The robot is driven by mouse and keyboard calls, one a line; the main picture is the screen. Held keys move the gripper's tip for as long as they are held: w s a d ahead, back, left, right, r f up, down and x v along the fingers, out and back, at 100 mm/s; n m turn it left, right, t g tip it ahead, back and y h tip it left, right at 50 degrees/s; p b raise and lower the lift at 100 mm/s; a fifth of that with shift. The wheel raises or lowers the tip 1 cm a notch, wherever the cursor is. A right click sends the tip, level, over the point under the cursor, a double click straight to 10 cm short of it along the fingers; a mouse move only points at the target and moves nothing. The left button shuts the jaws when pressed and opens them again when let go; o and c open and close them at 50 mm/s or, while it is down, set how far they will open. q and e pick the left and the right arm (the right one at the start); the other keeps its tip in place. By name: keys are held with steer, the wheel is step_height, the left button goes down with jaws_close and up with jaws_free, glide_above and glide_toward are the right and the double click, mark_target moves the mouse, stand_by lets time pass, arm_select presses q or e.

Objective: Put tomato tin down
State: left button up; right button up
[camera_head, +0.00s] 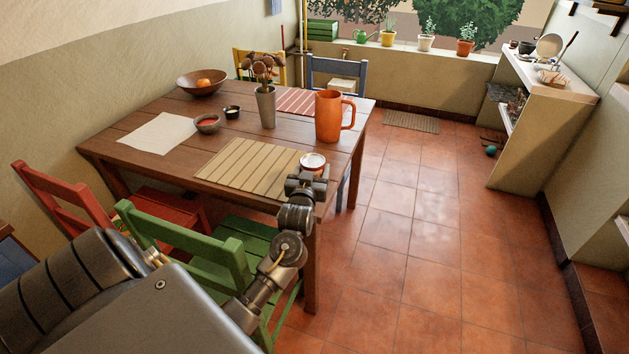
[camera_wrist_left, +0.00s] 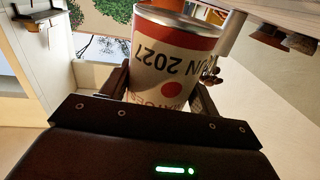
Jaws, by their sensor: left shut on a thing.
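The tomato tin (camera_head: 313,160), with a pale lid and a red band, is at the front right corner of the wooden table (camera_head: 176,170). My left gripper (camera_head: 308,182) is shut on it. In the left wrist view the tin (camera_wrist_left: 165,62) sits between the two fingers, its white and red label reading upside down. The head view looks from above and behind, so I cannot tell whether the tin's base touches the tabletop or hangs just over it. My right gripper is in neither view.
A striped yellow mat (camera_head: 245,170) lies just left of the tin. An orange jug (camera_head: 329,117) and a vase of dried flowers (camera_head: 266,107) stand behind it. A green chair (camera_head: 190,245) is below my left forearm.

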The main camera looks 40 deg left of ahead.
arm_select(q)
steer(key=shift+w+f, duration=0.15)
steer(key=shift+w, duration=0.1)
steer(key=shift+w+f, duration=0.1)
steer(key=shift+f, duration=0.05)
step_height(320, 180, down, 3)
steer(key=shift+w, duration=0.15)
steer(key=shift+f, duration=0.2)
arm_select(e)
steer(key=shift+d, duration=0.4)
arm_select(q)
steer(key=shift+f, duration=0.1)
steer(key=o, duration=1.2)
steer(key=shift+o, duration=0.2)
